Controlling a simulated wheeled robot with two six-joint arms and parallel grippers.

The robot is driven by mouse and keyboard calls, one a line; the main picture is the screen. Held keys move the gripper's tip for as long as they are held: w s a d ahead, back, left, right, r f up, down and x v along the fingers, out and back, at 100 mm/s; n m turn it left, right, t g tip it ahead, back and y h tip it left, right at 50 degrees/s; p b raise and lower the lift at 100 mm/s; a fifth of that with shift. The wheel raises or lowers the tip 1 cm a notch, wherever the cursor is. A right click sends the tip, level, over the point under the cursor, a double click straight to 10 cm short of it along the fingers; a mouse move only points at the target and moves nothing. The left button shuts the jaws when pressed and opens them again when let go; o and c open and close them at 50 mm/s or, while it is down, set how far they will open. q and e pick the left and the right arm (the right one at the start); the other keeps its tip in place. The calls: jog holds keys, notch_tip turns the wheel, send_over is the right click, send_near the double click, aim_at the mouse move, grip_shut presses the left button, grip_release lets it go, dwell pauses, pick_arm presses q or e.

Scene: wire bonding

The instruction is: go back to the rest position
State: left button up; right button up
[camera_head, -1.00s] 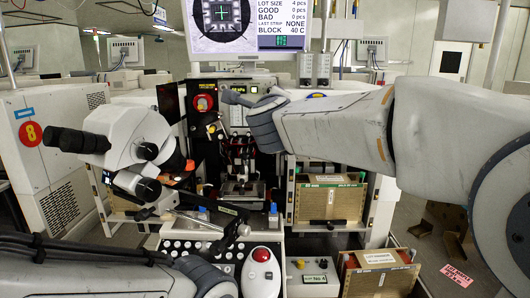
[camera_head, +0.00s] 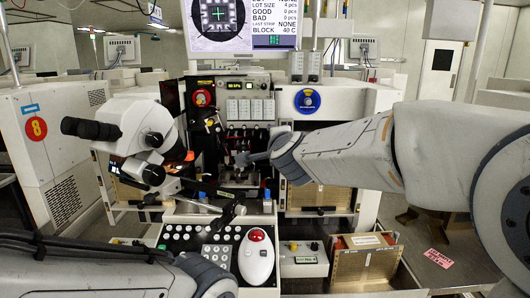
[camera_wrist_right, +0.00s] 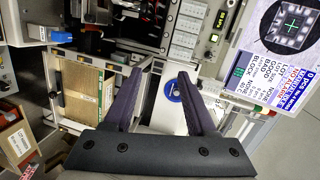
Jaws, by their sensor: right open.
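My right gripper (camera_head: 245,158) is in front of the wire bonder's work area in the head view, with its arm coming in from the right. In the right wrist view the right gripper's two dark fingers (camera_wrist_right: 160,75) are spread apart with nothing between them. Behind them are the machine's white front and a round blue label (camera_wrist_right: 173,88). My left arm lies low at the lower left of the head view; its gripper is not visible.
A white microscope (camera_head: 130,130) stands left of the work area. A console with a red trackball (camera_head: 257,235) is at the front. A brown magazine (camera_head: 320,195) sits below the right arm, and another magazine (camera_head: 365,265) is in front. A monitor (camera_head: 230,20) hangs above.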

jog(key=s+d+f+n+g, duration=0.3)
jog(key=s+d+f+n, duration=0.15)
jog(key=f, duration=0.55)
jog(key=s+d+f+n+g, duration=0.4)
jog(key=s+f+n, duration=0.1)
jog(key=f, duration=0.5)
jog(key=s+d+f+n+g+h, duration=0.1)
jog(key=s+d+f+n+g, duration=0.25)
jog(key=s+f, duration=0.35)
jog(key=s+d+f+n+g+h, duration=0.15)
jog(key=s+d+f, duration=0.25)
jog(key=s, duration=0.4)
jog(key=s+a+r+n+g+y+p, duration=0.1)
jog(key=s+a+r+n+g+p, duration=0.2)
jog(key=s+a+r+n+p, duration=0.5)
jog(key=s+a+r+p, duration=0.1)
jog(key=s+a+r, duration=0.4)
jog(key=s+r, duration=0.1)
jog(key=shift+s+a+r+g, duration=0.15)
jog(key=shift+s+r+g, duration=0.05)
jog(key=shift+r+g, duration=0.1)
jog(key=shift+s, duration=0.1)
jog(key=shift+c, duration=0.6)
